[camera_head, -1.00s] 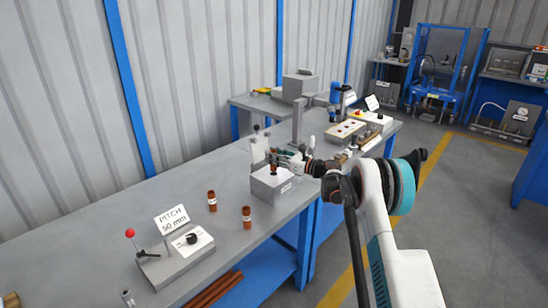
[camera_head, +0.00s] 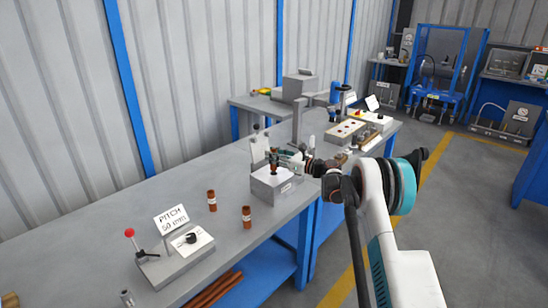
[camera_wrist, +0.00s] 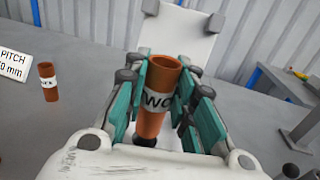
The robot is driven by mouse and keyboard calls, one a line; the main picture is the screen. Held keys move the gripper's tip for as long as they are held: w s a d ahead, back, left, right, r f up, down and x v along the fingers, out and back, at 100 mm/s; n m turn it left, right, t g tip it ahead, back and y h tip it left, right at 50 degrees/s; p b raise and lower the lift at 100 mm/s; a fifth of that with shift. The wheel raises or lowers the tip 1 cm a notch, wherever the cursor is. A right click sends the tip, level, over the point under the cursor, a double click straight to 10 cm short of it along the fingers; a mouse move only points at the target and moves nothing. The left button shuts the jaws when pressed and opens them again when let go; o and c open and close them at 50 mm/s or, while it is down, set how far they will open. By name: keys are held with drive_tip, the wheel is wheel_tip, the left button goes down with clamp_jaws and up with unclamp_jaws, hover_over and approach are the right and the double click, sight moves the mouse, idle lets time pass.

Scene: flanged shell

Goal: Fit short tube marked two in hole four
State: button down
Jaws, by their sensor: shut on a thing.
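My gripper (camera_wrist: 160,105) is shut on a short copper-brown tube (camera_wrist: 153,122) with a white label; the letters "WO" show. The tube stands about upright between the green finger pads. In the head view my gripper (camera_head: 278,158) is over the grey block (camera_head: 268,190) on the bench. A dark round part sits just below the tube. I cannot tell whether the tube's lower end is in a hole or just above one. The hole numbers cannot be read; the white block top is mostly hidden in the wrist view.
Two more brown tubes stand on the bench, a left one (camera_head: 212,201) and a right one (camera_head: 246,217). A fixture with a red-knobbed lever (camera_head: 130,233) and a "PITCH 50 mm" sign (camera_head: 172,219) stands at front left. A pale upright plate (camera_wrist: 180,35) rises behind the held tube.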

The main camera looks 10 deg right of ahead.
drive_tip(key=shift+f+b, duration=0.8)
drive_tip(key=shift+f, duration=0.45)
drive_tip(key=shift+f, duration=1.95)
drive_tip(key=c, duration=1.3)
unclamp_jaws()
drive_tip(key=v, duration=1.2)
